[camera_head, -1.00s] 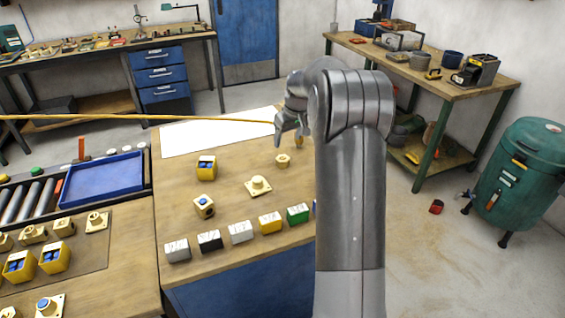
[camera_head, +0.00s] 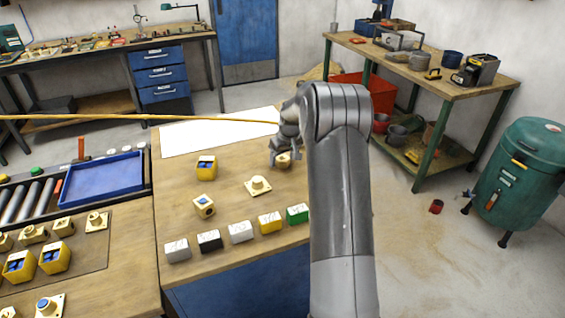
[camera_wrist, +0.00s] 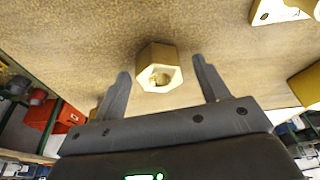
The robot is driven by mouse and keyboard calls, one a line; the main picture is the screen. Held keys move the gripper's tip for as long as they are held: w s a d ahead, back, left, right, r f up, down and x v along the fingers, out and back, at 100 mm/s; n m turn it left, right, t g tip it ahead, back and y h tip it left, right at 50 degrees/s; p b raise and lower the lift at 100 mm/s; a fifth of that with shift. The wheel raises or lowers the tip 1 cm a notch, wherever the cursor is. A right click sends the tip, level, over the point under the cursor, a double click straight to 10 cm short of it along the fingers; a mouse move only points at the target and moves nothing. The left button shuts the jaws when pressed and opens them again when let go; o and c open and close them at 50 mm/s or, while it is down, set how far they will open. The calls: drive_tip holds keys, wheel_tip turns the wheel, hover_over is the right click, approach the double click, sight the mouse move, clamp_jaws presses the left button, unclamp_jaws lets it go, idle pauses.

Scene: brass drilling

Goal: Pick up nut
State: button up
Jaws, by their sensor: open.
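The nut (camera_wrist: 160,66) is a brass hexagonal piece with a round hole, standing on the wooden bench top. In the wrist view it sits between and just beyond my two open fingers, with a gap on both sides. In the head view the nut (camera_head: 284,160) shows partly, right by my fingertips. My gripper (camera_head: 279,155) is open and low over the bench; its fingers also show in the wrist view (camera_wrist: 163,82). I cannot tell whether a finger touches the nut.
A yellow box with blue inserts (camera_head: 206,166) is further left. Several coloured blocks (camera_head: 240,232) line the front edge. A white sheet (camera_head: 215,135) lies behind.

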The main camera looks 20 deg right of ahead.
drive_tip(key=shift+c, duration=0.5)
drive_tip(key=c, duration=1.2)
drive_tip(key=shift+r, duration=0.2)
drive_tip(key=shift+c, duration=0.2)
